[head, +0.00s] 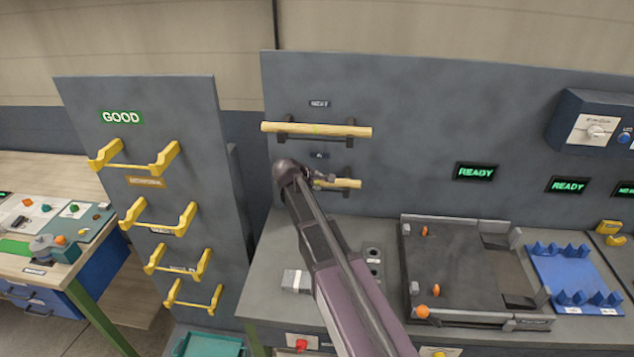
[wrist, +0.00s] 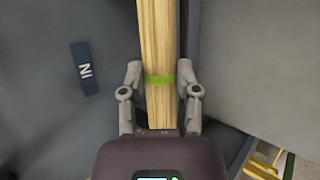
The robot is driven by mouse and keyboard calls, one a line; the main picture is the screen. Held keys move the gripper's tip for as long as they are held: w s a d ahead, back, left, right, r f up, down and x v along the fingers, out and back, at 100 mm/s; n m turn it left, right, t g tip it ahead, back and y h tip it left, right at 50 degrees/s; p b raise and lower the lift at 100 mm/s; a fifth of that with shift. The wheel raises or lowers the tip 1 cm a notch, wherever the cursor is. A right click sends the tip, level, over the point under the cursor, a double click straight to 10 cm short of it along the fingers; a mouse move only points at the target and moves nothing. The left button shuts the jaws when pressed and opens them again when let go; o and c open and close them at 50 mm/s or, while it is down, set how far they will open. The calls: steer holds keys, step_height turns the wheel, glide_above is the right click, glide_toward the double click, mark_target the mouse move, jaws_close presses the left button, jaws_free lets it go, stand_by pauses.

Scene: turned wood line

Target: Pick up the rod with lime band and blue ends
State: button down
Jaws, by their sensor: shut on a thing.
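A pale wooden rod (wrist: 160,35) with a lime band (wrist: 160,80) lies between the two fingers of my gripper (wrist: 162,70) in the wrist view. The fingers are shut on it on both sides, close to the band. In the head view my gripper (head: 320,179) is at the lower rack on the grey panel, and the rod (head: 347,183) sticks out to its right, by a dark bracket. I cannot tell whether the rod still rests on the bracket. Its far end is out of the wrist frame, and no blue ends show.
A second wooden rod (head: 345,132) lies on brackets just above, under the NEXT label (head: 319,104). A GOOD panel (head: 80,100) with yellow racks (head: 158,220) stands at left. A dark tray fixture (head: 460,265) and a blue cradle (head: 565,275) stand on the bench at right.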

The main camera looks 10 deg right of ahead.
mark_target(317, 180)
steer(key=shift+r, duration=0.15)
step_height(317, 180, up, 4)
steer(key=p, duration=0.4)
steer(key=s+d, duration=0.2)
steer(key=s, duration=1.3)
steer(key=shift+s+d+r+p, duration=0.2)
steer(key=shift+s+r+p, duration=0.15)
steer(key=shift+s+p, duration=0.1)
step_height(317, 180, down, 8)
steer(key=b, duration=0.7)
steer(key=shift+r+b, duration=0.2)
steer(key=shift+b, duration=0.1)
steer(key=shift+a, duration=0.15)
